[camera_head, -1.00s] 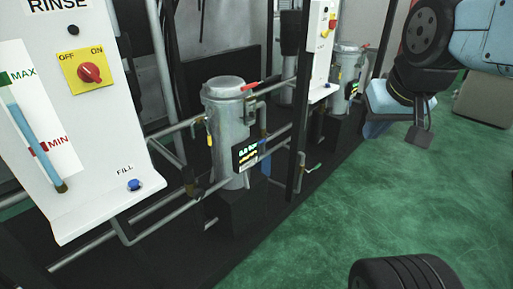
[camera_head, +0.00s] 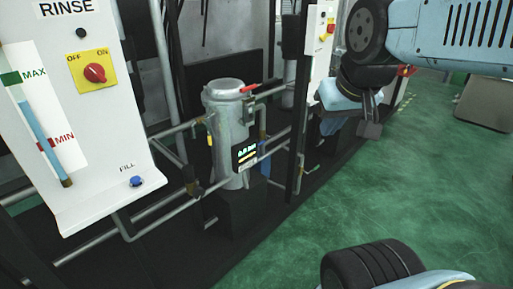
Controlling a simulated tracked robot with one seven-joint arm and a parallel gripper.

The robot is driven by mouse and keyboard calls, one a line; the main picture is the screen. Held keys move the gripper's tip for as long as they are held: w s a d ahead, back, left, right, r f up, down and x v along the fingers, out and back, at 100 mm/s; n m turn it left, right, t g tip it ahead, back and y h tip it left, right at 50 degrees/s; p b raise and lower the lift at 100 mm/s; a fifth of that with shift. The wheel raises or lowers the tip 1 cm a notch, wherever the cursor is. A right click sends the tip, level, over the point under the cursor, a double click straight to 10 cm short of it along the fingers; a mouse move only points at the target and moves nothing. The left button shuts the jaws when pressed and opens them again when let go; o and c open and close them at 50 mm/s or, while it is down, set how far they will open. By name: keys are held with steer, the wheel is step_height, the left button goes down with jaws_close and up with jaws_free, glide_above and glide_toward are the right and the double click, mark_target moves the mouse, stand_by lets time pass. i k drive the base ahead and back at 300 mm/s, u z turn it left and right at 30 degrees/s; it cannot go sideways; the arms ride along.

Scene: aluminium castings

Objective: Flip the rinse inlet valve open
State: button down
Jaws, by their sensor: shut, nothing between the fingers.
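The rinse station shows a white panel (camera_head: 85,130) marked RINSE at the left. Beside it stands a grey metal canister (camera_head: 226,118) with pipes on both sides. Small valve handles sit around it: a yellow one (camera_head: 210,140) hanging at its left, a red one (camera_head: 250,88) at its upper right, and a blue part (camera_head: 266,166) at its lower right. I cannot tell from labels which is the inlet valve. My gripper (camera_head: 369,129) hangs at the right, shut and empty, pointing down. It is well apart from the canister, beyond the dark post.
A dark upright post (camera_head: 298,110) stands between the canister and my gripper. The panel has a red OFF/ON knob (camera_head: 95,73), a blue FILL button (camera_head: 137,181) and a level gauge (camera_head: 38,125). A second white panel (camera_head: 320,45) stands behind. The green floor (camera_head: 400,200) is open.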

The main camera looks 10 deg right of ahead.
mark_target(264, 141)
steer(key=u, duration=0.05)
steer(key=i, duration=1)
steer(key=z, duration=0.1)
